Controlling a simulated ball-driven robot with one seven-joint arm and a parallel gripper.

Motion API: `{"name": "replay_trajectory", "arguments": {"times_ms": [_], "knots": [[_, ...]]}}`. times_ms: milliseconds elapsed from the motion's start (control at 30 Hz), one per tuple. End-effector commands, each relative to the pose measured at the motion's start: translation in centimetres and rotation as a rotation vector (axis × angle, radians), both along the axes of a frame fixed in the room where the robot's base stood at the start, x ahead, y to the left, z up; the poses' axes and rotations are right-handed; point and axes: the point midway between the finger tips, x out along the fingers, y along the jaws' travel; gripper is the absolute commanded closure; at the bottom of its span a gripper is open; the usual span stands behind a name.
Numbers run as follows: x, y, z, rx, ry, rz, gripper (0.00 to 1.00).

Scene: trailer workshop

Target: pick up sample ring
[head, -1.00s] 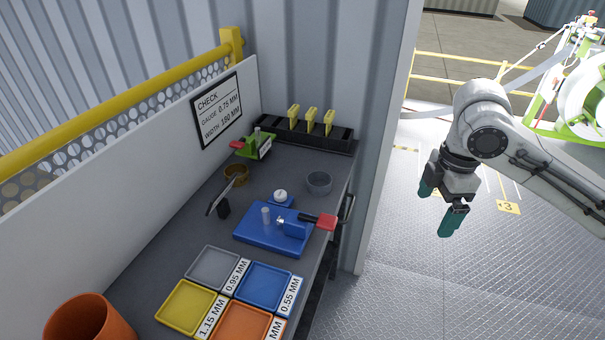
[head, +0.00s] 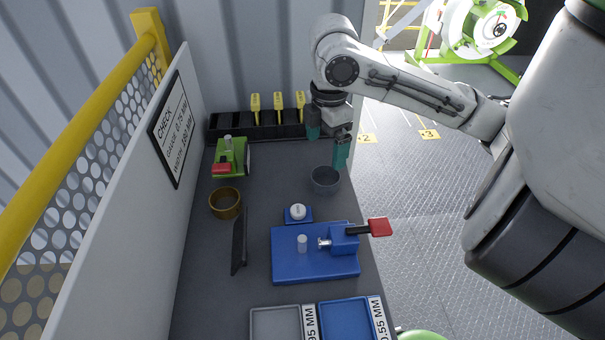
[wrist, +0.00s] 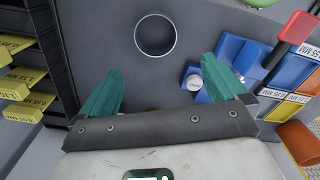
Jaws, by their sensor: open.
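Two ring-shaped pieces stand on the dark bench: a grey ring (head: 325,187) near its right edge and a brown ring (head: 225,210) to the left. I cannot tell from the frames which one is the sample ring. My gripper (head: 327,148) has two green fingers, apart and empty. In the head view it hangs above the bench just behind the grey ring. In the wrist view the grey ring (wrist: 155,55) lies ahead of my gripper (wrist: 160,68), between the lines of the two fingers and not touched by them.
A blue fixture (head: 300,268) with a red-handled clamp stands in front of the rings. A black rack (head: 228,128) with yellow tags is at the back. A green device (head: 232,155), a dark upright plate (head: 239,245) and trays (head: 275,322) also occupy the bench.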

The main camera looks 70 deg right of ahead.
Motion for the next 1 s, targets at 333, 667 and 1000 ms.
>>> {"name": "replay_trajectory", "arguments": {"times_ms": [333,667,1000], "knots": [[-0.1,0.0,-4.7,0.004,0.002,-0.001,0.02],[-0.3,-0.5,-7.4,0.003,0.001,-0.003,0.02],[-0.3,-0.8,-10.7,0.001,0.001,0.000,0.02]]}}
